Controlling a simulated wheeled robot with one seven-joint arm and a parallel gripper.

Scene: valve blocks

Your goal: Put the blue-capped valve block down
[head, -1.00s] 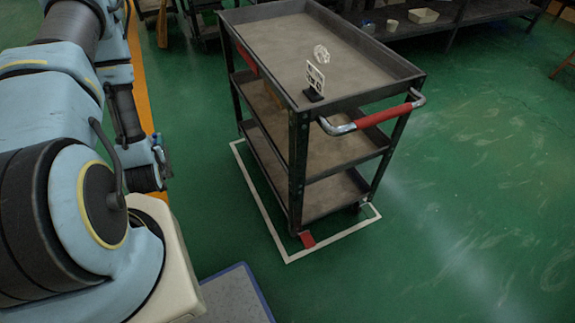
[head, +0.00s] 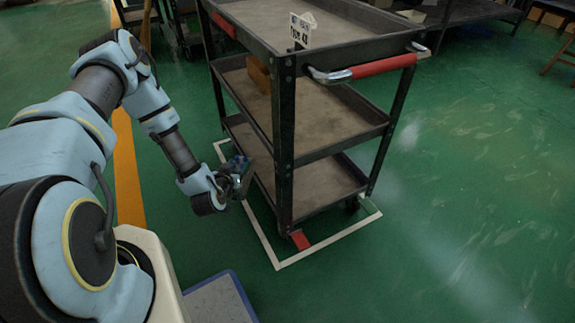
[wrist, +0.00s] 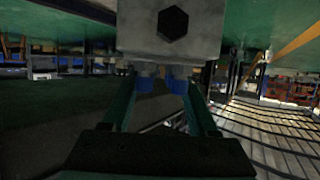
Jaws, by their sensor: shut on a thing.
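The blue-capped valve block (wrist: 170,30) fills the top middle of the wrist view as a pale grey block with a dark hexagonal hole. Its blue caps (wrist: 177,82) sit between the two fingers of my gripper (wrist: 162,100), which is shut on it. In the head view my gripper (head: 238,178) is at the left side of the dark three-shelf cart (head: 285,150), near its front left post. Its height against the shelves is hard to tell. A small dark bluish shape shows at the fingers there; the block's details are too small to make out.
A placard (head: 302,30) stands at the top tray's near corner. A brown box (head: 257,74) sits on the middle shelf. The cart has a red handle (head: 384,66) and stands inside a white floor outline (head: 330,240). Green floor is open at right.

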